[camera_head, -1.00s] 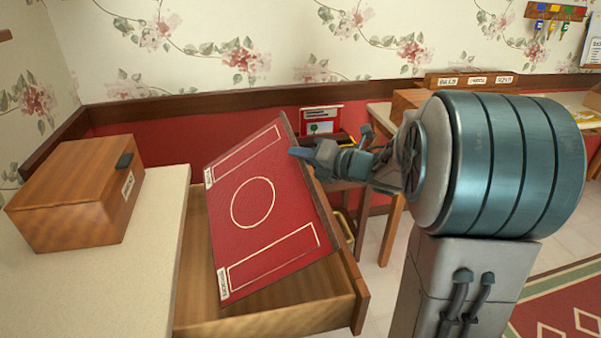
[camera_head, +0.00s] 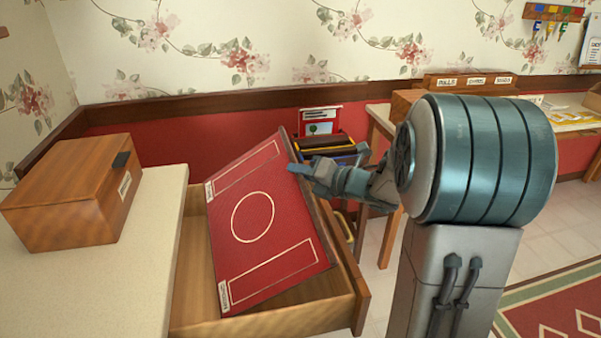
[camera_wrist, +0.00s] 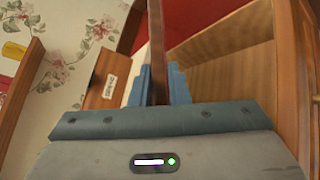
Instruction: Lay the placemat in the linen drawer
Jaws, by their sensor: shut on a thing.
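The red placemat (camera_head: 262,225), with a cream circle and two cream rectangle outlines, is stiff and tilted in the open wooden linen drawer (camera_head: 305,318). Its lower left edge is down inside the drawer and its right edge is raised. My gripper (camera_head: 297,168) is shut on the raised right edge, near the upper corner. In the wrist view the placemat (camera_wrist: 157,55) shows edge-on between the blue fingers (camera_wrist: 160,88), with the drawer's interior (camera_wrist: 235,60) to its right. The drawer floor under the placemat is mostly hidden.
A wooden box (camera_head: 70,195) stands on the pale counter (camera_head: 120,275) left of the drawer. Behind my gripper is a rack with books (camera_head: 325,145). A desk with a labelled organizer (camera_head: 470,82) stands at the back right.

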